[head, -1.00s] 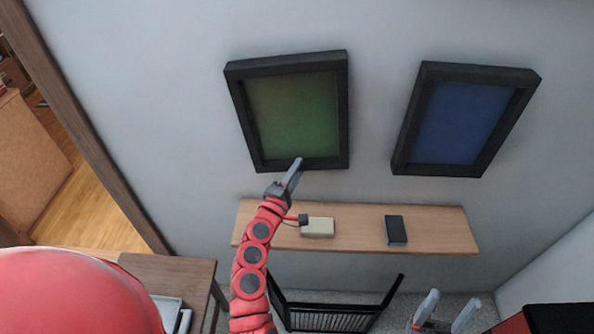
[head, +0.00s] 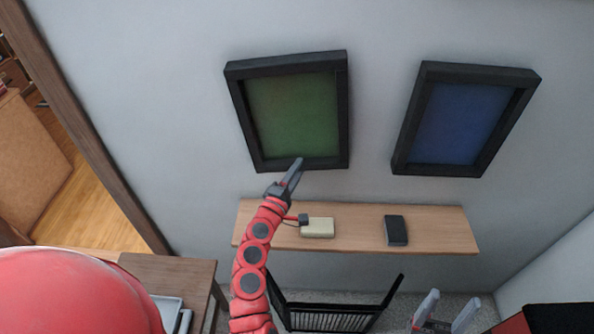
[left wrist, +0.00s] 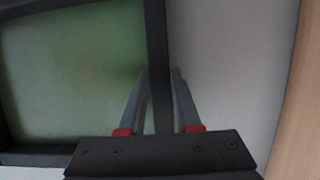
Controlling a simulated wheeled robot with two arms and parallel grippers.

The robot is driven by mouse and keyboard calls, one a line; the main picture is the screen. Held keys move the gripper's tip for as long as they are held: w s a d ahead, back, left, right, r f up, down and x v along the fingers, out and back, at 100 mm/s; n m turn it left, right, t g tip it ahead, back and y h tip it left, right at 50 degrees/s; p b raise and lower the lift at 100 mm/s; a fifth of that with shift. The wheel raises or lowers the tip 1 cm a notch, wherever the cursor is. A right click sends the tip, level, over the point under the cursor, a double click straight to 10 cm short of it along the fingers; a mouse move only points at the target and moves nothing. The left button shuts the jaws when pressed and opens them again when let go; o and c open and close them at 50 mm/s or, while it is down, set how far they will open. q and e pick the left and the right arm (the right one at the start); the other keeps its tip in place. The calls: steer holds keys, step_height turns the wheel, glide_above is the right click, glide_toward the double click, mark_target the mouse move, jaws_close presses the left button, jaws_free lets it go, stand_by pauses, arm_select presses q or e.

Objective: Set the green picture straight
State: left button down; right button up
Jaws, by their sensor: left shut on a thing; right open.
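The green picture (head: 295,115) hangs on the wall in a thick black frame, left of centre in the head view. Its frame looks slightly tilted there. My left gripper (head: 296,172) is at the bottom edge of that frame, near its middle. In the left wrist view the green picture (left wrist: 75,75) fills the left side, and the fingers of my left gripper (left wrist: 160,90) lie on either side of one black frame bar, shut on it. My right gripper (head: 446,312) is low at the right in the head view, open and empty, away from the wall.
A blue picture (head: 456,122) in a black frame hangs to the right. A small wooden table (head: 165,272) is at the lower left.

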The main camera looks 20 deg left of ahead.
stand_by(0.3)
arm_select(q)
steer(key=a, duration=0.2)
steer(key=s+a+m, duration=0.1)
steer(key=shift+a+b, duration=0.3)
steer(key=shift+a, duration=0.05)
steer(key=c, duration=0.6)
jaws_free()
steer(key=shift+d, duration=0.1)
steer(key=shift+s+f, duration=0.1)
steer(key=shift+s, duration=0.05)
steer(key=shift+s+f, duration=0.1)
steer(key=shift+s, duration=0.2)
steer(key=b, duration=0.2)
glide_toward(285, 168)
steer(key=s, duration=0.7)
steer(key=shift+s+a, duration=0.4)
steer(key=shift+s, duration=0.25)
